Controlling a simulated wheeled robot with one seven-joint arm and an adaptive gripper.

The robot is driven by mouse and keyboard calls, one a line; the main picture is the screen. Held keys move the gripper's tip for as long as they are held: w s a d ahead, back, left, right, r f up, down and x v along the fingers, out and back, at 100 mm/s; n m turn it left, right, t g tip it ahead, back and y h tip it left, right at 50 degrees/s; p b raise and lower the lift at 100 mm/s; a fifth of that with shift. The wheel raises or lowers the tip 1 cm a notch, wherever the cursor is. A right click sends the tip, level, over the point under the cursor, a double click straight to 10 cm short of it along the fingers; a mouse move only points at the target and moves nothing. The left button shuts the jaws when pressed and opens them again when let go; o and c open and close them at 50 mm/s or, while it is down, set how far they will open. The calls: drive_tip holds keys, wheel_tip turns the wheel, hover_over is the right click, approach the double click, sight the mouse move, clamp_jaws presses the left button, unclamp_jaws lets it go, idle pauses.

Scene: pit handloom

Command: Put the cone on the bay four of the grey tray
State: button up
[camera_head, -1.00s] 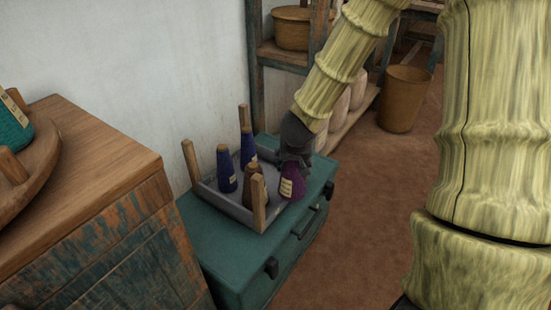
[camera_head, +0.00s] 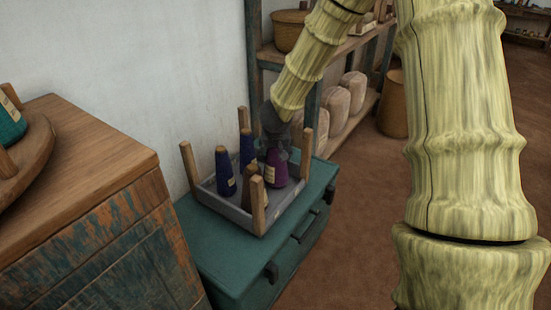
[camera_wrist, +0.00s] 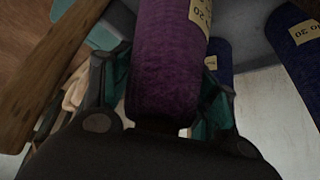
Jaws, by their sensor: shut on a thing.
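My gripper (camera_head: 273,135) is shut on a purple cone (camera_head: 277,170) with a pale label. The cone also fills the top middle of the wrist view (camera_wrist: 168,60). It hangs upright over or in the right part of the grey tray (camera_head: 232,214); I cannot tell whether its base touches the floor. The tray has wooden corner posts. A dark blue cone (camera_head: 224,172) stands at its left, another blue cone (camera_head: 246,150) stands behind, and a brown cone (camera_head: 247,188) stands near the front post. Bay numbers cannot be made out.
The tray sits on a green chest (camera_head: 230,255) with dark handles. A wooden cabinet (camera_head: 80,160) with a round tray (camera_head: 25,150) stands at the left. Shelves with pale rolls (camera_head: 345,98) and a basket (camera_head: 393,105) are behind at the right. The brown floor is clear.

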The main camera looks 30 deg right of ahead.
drive_tip(key=shift+f+b, duration=0.4)
drive_tip(key=shift+f, duration=0.55)
drive_tip(key=shift+r, duration=0.1)
drive_tip(key=o, duration=1.5)
drive_tip(key=p+v, duration=0.6)
drive_tip(key=v, duration=0.6)
